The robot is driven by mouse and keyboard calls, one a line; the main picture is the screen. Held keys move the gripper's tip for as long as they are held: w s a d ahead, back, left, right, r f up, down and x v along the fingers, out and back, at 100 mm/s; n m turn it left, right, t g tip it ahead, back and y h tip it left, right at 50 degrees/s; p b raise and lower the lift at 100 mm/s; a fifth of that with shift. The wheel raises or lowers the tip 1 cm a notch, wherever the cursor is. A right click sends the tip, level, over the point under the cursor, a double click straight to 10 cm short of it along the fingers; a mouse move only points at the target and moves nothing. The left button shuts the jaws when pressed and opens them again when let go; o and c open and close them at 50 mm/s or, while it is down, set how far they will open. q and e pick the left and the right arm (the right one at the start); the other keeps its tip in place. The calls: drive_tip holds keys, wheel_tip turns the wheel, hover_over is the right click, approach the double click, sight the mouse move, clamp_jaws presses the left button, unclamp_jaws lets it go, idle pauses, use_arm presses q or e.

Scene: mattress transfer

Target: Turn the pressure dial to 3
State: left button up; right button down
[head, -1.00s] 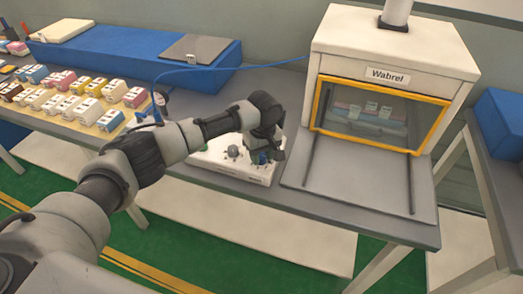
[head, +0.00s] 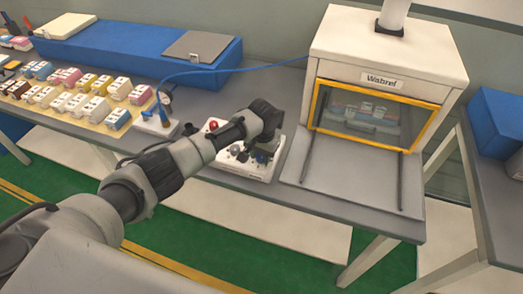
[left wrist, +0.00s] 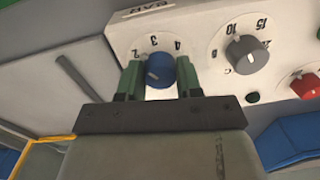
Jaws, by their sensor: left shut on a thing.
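The pressure dial is a blue round knob (left wrist: 160,70) on a white control panel (left wrist: 195,50), under a BAR label. The digits 2, 3 and 4 show around it in the left wrist view. A short pale mark on the knob points to the lower left of that view, on the side of the 2. My left gripper (left wrist: 160,80) is shut on the knob, one green finger on each side. In the head view my left gripper (head: 262,156) is at the front right of the panel (head: 235,168), and its wrist partly hides the knob. My right gripper is not in view.
A grey dial (left wrist: 246,55) and a red knob (left wrist: 306,84) sit beside the blue one. The Wabrel machine (head: 385,75) stands right of the panel, its grey plate (head: 350,185) in front. Several small blocks (head: 95,108) lie at left.

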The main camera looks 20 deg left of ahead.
sight(262, 156)
use_arm(q)
drive_tip(key=m+p, duration=0.1)
drive_tip(key=m, duration=0.2)
drive_tip(key=shift+r+m, duration=0.1)
drive_tip(key=shift+m, duration=2)
drive_tip(key=o, duration=0.9)
wheel_tip(262, 156, up, 11)
drive_tip(key=shift+s+d+f+b, duration=0.1)
drive_tip(key=shift+s+b, duration=0.05)
drive_tip(key=shift+b, duration=0.4)
